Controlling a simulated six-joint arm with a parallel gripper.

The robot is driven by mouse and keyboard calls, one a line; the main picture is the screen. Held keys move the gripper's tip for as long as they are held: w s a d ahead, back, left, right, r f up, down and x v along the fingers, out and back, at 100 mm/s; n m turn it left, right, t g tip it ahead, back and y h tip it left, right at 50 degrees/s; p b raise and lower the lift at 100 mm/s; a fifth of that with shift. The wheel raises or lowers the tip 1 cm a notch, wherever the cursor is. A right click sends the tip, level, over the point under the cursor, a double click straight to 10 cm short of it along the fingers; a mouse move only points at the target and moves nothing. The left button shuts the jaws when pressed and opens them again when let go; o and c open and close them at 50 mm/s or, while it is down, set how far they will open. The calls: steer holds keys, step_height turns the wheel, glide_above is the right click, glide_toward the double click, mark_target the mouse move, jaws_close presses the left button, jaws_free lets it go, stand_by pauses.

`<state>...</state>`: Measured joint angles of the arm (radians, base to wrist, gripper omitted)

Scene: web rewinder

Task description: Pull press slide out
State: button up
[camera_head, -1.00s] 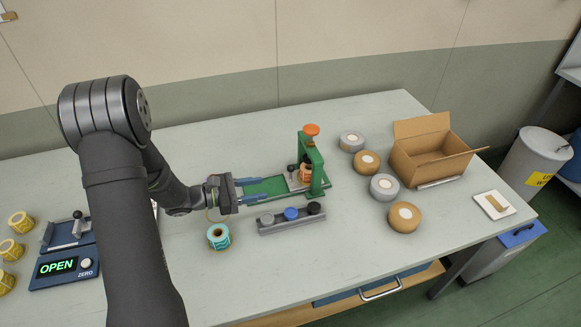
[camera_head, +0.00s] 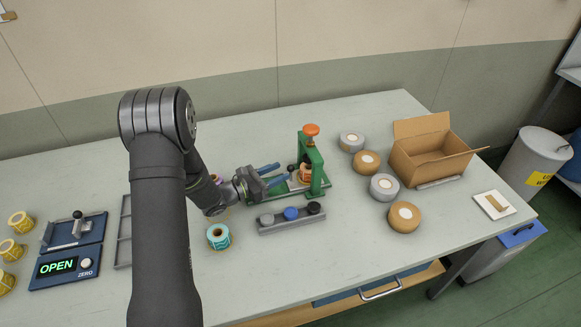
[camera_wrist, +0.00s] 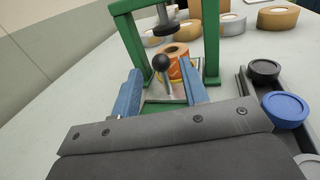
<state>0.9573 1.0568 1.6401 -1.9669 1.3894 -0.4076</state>
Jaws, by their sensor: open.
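The green press (camera_head: 316,165) with an orange knob on top stands mid-table. Its slide (camera_wrist: 150,96), a pale plate on a green base, carries a post with a black ball knob (camera_wrist: 161,62). An orange-labelled roll (camera_wrist: 175,54) sits on the slide under the black press pad (camera_wrist: 166,28), behind the knob. My gripper (camera_wrist: 162,95) is open, its blue fingers either side of the knob's post, with gaps on both sides in the wrist view. In the head view the gripper (camera_head: 275,176) reaches in from the left, just left of the press, and hides part of the base.
A grey holder (camera_head: 290,222) with blue and black caps lies in front of the press; a teal roll (camera_head: 218,236) is left of it. Several tape rolls (camera_head: 384,186) and an open carton (camera_head: 430,158) stand right. A blue device reading OPEN (camera_head: 62,268) is at left.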

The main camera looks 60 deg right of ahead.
mark_target(290, 166)
steer(key=shift+x, duration=2.65)
jaws_close()
